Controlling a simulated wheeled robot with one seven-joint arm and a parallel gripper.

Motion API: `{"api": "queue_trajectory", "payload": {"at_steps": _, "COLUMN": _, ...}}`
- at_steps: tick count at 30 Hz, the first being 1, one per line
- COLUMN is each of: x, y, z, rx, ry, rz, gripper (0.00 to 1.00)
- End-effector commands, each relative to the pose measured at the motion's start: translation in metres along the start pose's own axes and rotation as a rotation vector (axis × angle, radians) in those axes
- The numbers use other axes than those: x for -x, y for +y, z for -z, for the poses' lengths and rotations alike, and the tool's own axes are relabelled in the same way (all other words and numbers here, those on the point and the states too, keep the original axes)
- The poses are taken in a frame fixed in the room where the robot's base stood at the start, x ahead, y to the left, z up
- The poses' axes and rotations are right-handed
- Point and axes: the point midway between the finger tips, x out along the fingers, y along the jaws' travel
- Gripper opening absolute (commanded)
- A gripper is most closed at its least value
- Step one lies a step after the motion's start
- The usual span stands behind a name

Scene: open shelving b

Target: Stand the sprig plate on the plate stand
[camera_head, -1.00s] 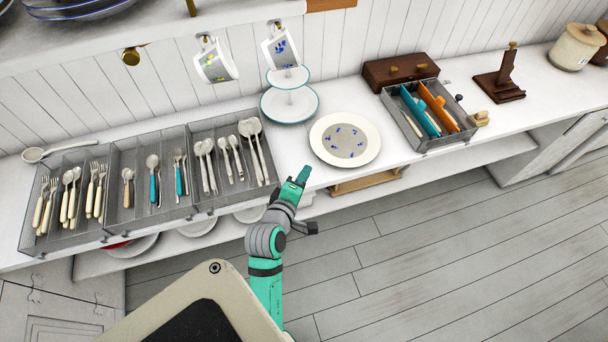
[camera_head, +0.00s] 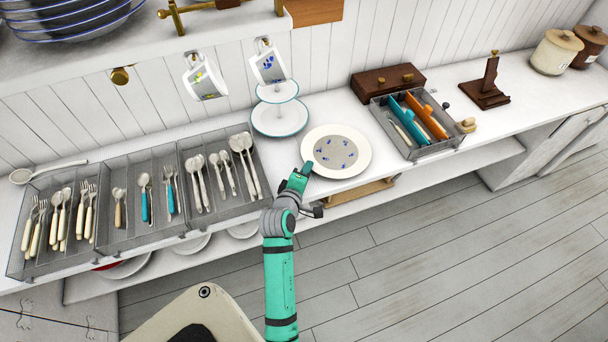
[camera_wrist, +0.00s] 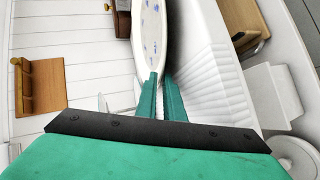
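The sprig plate (camera_head: 322,167), white-rimmed with a grey centre and blue sprigs, lies on the white counter, its near edge close to the counter's front. It shows edge-on in the wrist view (camera_wrist: 151,35). My gripper (camera_head: 306,169) is at the plate's near left rim. In the wrist view its two green fingers (camera_wrist: 160,82) are a little apart, with the rim at or between their tips; I cannot tell whether they touch it. A dark wooden stand (camera_head: 486,90), apparently the plate stand, is upright and empty at the counter's right.
A tiered stand (camera_head: 280,120) is behind the plate to the left. A cutlery tray (camera_head: 420,150) and wooden box (camera_head: 388,80) are right of it. Wire cutlery trays (camera_head: 140,200) fill the left counter. Mugs (camera_head: 205,80) hang above. Counter before the stand is partly clear.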

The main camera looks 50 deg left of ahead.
Motion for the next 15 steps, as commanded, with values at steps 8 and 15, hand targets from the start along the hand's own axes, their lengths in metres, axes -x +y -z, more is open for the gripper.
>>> {"api": "queue_trajectory", "payload": {"at_steps": 8, "x": -0.0039, "y": 0.0, "z": -0.0002, "rx": -0.001, "ry": 0.0, "rz": 0.0, "gripper": 0.08}}
{"api": "queue_trajectory", "payload": {"at_steps": 15, "x": -0.0036, "y": 0.0, "z": -0.0002, "rx": -0.001, "ry": 0.0, "rz": 0.0, "gripper": 0.0}}
